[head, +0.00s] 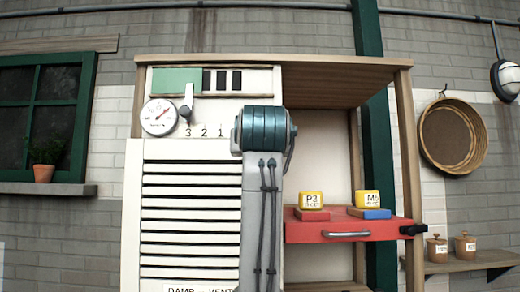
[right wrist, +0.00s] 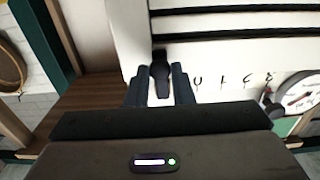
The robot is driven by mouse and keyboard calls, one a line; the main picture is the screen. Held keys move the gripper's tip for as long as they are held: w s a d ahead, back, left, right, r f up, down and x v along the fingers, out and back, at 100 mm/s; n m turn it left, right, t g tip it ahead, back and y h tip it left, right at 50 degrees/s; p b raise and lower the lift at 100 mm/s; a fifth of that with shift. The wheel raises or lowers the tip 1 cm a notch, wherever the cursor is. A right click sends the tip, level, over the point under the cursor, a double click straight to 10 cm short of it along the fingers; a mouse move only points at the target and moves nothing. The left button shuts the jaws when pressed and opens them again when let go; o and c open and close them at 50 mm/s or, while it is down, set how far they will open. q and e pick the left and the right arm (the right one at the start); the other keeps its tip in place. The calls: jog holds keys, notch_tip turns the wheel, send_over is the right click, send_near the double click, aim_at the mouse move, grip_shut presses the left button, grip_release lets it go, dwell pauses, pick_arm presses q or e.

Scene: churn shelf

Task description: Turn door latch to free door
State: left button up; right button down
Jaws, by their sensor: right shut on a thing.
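The black door latch (right wrist: 160,72) shows in the right wrist view, standing lengthwise up and down the picture. Its upper end in that view overlaps the edge of the white slatted door. My right gripper (right wrist: 160,84) is shut on the latch, one finger on each side. The slatted door (head: 190,215) shows flush in the cabinet front in the head view, with its top edge below the number scale. In the head view my right arm hides the latch and the right gripper. My left gripper is in neither view.
A round gauge (head: 159,117) and a grey lever (head: 186,101) sit above the door. To the right, a red drawer (head: 345,233) carries yellow blocks P3 (head: 311,200) and M5 (head: 367,198); a black knob (head: 412,230) sticks out at its right. A wooden post borders the open bay.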

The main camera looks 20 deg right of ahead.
jog(key=s+d+r+n+b, duration=0.1)
jog(key=d+r+n+b, duration=0.3)
jog(key=n+b, duration=0.7)
jog(key=shift+s+d+r+n, duration=0.15)
jog(key=shift+d+r+n, duration=0.1)
jog(key=shift+n, duration=3.25)
jog(key=c, duration=1.3)
grip_release()
jog(key=shift+a, duration=0.1)
jog(key=shift+r, duration=0.1)
jog(key=shift+b, duration=0.3)
